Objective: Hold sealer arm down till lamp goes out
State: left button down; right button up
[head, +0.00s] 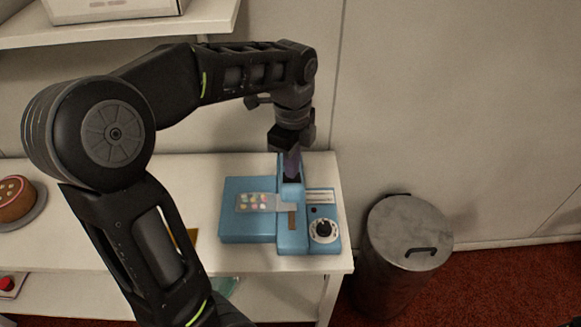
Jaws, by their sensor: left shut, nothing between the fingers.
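The blue sealer (248,228) stands on the right end of the white table. Its blue sealer arm (291,220) runs from back to front over the body. A control panel with a round dial (323,230) is at the right. The lamp is too small to make out as lit or dark. My right gripper is out of view.
A brown cake (14,198) on a grey turntable is at the table's left end. A metal bin (410,235) with a lid stands on the red floor right of the table. A shelf (215,17) with a white box is above.

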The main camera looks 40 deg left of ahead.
aim_at(292, 192)
pick_arm(q)
jog(key=shift+s+d+f+b, duration=0.25)
jog(key=shift+f+b, duration=0.25)
jog(key=shift+f, duration=0.2)
jog(key=shift+s+d+f+b, duration=0.15)
jog(key=shift+s+f+b, duration=0.1)
jog(key=shift+f+b, duration=0.35)
jog(key=shift+f, duration=0.2)
jog(key=shift+s+d+f+b, duration=0.25)
jog(key=shift+f+b, duration=0.3)
jog(key=shift+f, duration=0.2)
jog(key=shift+s+d+f+b, duration=0.1)
jog(key=shift+s+f+b, duration=0.15)
jog(key=shift+f+b, duration=0.4)
jog(key=shift+f, duration=0.1)
jog(key=shift+f, duration=0.1)
jog(key=shift+s+d+f+b, duration=0.2)
jog(key=shift+f+b, duration=0.4)
jog(key=shift+f, duration=0.25)
jog(key=shift+s+d+f+b, duration=0.1)
jog(key=shift+s+f+b, duration=0.05)
jog(key=shift+f+b, duration=0.55)
jog(key=shift+f, duration=0.2)
